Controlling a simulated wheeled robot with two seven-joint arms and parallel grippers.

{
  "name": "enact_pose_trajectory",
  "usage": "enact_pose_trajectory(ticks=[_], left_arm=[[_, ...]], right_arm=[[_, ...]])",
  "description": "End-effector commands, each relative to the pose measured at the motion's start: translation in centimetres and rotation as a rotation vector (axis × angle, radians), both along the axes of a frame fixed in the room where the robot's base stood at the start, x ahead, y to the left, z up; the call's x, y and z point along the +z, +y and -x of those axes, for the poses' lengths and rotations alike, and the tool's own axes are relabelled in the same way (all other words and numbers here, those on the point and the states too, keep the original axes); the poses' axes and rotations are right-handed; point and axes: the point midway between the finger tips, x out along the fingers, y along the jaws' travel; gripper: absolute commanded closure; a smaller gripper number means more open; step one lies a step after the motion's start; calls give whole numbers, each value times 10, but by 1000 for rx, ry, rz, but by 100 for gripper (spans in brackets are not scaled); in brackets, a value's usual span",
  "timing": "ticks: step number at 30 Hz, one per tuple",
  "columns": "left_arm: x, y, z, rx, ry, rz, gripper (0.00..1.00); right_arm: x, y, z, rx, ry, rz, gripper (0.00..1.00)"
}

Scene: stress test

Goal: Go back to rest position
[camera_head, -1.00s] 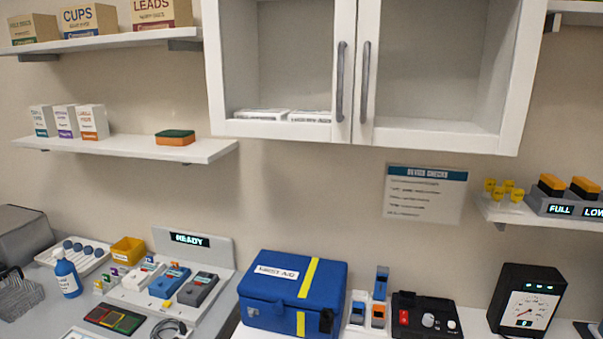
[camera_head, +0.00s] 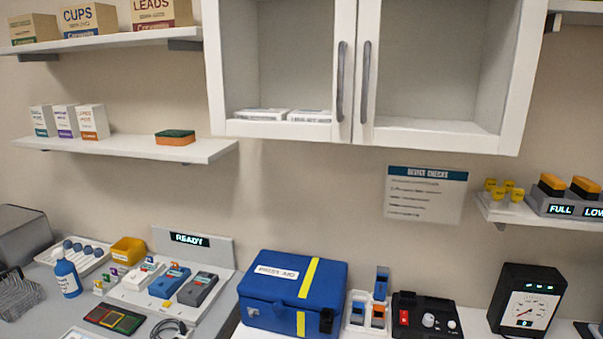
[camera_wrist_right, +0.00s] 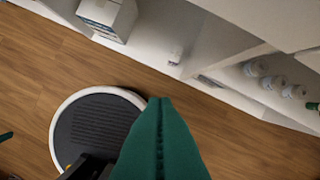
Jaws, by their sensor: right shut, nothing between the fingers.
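My right gripper (camera_wrist_right: 160,103) shows in the right wrist view as two green fingers pressed together along a dark seam. It is shut and empty, with wooden floor (camera_wrist_right: 240,130) behind it and nothing touching its tips. Neither gripper shows in the head view.
The head view shows a blue first-aid case (camera_head: 290,292), a READY device station (camera_head: 170,296), a black gauge (camera_head: 525,299), a wall shelf (camera_head: 200,151) and a wall cabinet (camera_head: 425,138). In the wrist view, white shelving (camera_wrist_right: 215,75) runs along the top.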

Motion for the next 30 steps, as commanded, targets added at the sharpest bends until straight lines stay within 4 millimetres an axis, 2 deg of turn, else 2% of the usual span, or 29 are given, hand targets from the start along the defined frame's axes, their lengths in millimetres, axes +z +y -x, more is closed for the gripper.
enact_pose_trajectory(ticks=[1, 6, 9, 12, 15, 19, 22, 30], left_arm=[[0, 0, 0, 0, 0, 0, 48], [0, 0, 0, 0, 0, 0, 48], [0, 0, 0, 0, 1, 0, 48], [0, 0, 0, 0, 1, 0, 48], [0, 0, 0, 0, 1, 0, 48], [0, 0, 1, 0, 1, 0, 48], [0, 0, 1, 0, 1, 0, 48], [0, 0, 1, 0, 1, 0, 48]], right_arm=[[-32, -1, 10, 3, 23, 4, 100], [-120, -8, 54, 11, 67, 9, 100], [-162, -14, 90, 18, 92, 12, 100], [-191, -20, 125, 23, 111, 15, 100], [-209, -26, 155, 27, 126, 18, 100], [-220, -31, 178, 30, 134, 20, 100], [-222, -32, 184, 31, 136, 19, 100], [-222, -32, 184, 31, 136, 19, 100]])
